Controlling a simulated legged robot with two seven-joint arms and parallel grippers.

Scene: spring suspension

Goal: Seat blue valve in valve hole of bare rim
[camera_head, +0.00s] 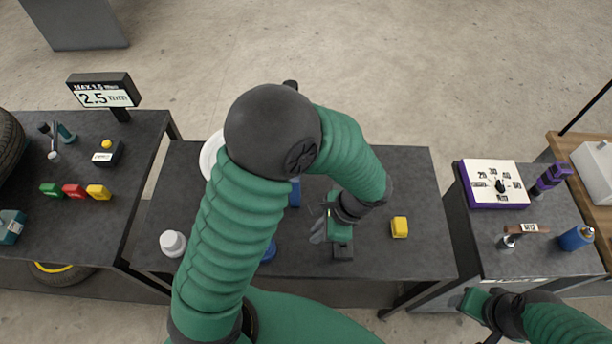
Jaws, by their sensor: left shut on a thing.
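My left gripper (318,232) is over the middle table, right of centre, with grey fingers pointing down and to the left. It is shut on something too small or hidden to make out. A blue piece (295,193) shows just left of the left wrist, and another blue round thing (270,250) shows beside my arm. I cannot tell whether either is the blue valve. A white round edge (209,156), perhaps the bare rim, is mostly hidden behind my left arm. No valve hole shows. My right gripper (479,310) is partly in view at lower right, its jaws unclear.
A black block (343,250) is close below the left gripper. The right table has a dial box (495,184). The middle table's right part is mostly clear.

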